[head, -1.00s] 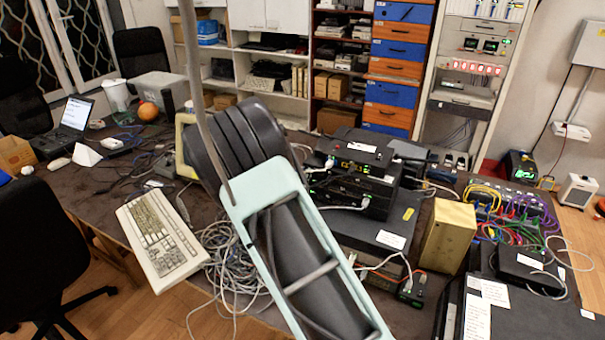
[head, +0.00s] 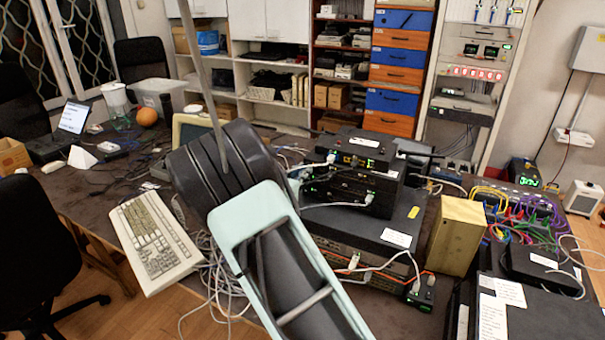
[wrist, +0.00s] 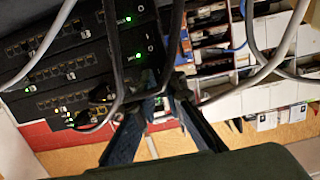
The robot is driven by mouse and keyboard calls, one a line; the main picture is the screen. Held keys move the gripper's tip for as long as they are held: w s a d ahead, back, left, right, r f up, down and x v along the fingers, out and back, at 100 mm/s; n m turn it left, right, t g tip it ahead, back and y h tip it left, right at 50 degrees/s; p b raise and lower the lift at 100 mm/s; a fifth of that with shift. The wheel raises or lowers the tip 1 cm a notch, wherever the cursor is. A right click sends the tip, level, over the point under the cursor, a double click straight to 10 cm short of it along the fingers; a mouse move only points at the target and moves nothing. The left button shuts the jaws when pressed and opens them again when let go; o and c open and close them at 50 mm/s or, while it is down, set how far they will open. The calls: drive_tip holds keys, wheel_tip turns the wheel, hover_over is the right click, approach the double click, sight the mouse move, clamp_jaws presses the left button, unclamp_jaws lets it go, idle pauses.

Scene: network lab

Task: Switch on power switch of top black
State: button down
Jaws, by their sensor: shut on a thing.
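The top black box (head: 370,152) sits on a stack of black network boxes (head: 345,190) in the middle of the table. In the wrist view black boxes with port rows and green lights (wrist: 70,60) fill the left side. I cannot tell which is the top one or make out its power switch. My gripper (wrist: 160,100) shows there with its dark fingers just below and right of the boxes. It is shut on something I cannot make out. My arm hides the gripper in the head view.
Grey cables (wrist: 60,35) loop across the wrist view close to the fingers. A beige box (head: 455,236) and bundled coloured cables (head: 520,210) stand right of the stack. A keyboard (head: 153,240) and tangled cables lie left of my arm.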

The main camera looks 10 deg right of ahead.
drive_tip(key=c, duration=2.3)
unclamp_jaws()
drive_tip(key=v, duration=1.2)
drive_tip(key=shift+f, duration=0.1)
